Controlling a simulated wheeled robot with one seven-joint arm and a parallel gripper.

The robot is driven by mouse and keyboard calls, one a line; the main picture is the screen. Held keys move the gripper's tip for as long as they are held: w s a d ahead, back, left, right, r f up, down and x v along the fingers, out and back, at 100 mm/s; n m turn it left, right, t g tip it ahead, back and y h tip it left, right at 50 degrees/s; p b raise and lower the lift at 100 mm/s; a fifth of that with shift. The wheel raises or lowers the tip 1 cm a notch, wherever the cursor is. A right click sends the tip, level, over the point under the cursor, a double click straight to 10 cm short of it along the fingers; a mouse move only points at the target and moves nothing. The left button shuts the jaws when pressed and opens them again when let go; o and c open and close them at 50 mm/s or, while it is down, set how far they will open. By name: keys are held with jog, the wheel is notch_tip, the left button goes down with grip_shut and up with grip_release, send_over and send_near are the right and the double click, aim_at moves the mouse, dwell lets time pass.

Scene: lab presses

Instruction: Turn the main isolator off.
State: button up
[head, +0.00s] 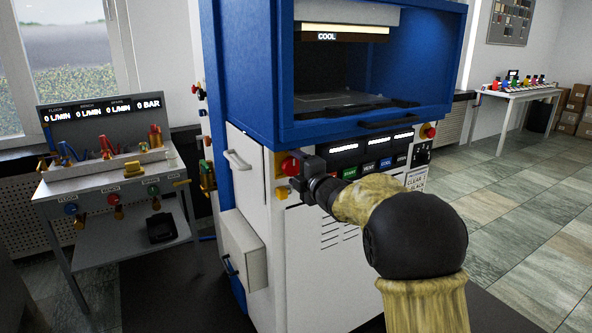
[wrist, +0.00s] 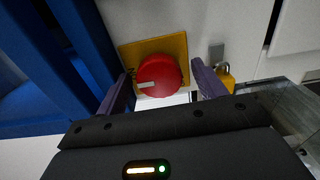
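The main isolator is a red rotary knob (wrist: 158,75) on a yellow plate (wrist: 180,43). A pale bar on the knob lies nearly level in the wrist view and reaches its left edge. In the head view the red knob (head: 288,166) is on the white front of the blue press, at its left. My gripper (wrist: 160,72) is at the knob, with one dark finger on each side. Small gaps seem to show between fingers and knob, so it looks open around it. In the head view my gripper (head: 301,178) partly covers the knob and plate.
A yellow padlock (wrist: 226,75) hangs close beside my right finger in the wrist view. The blue press frame (wrist: 45,65) is close on the left. A button panel (head: 370,160) is right of my gripper. A grey bench (head: 115,180) stands at the left.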

jog(key=v, duration=1.7)
jog(key=shift+s+d+b, duration=0.2)
jog(key=shift+b, duration=0.15)
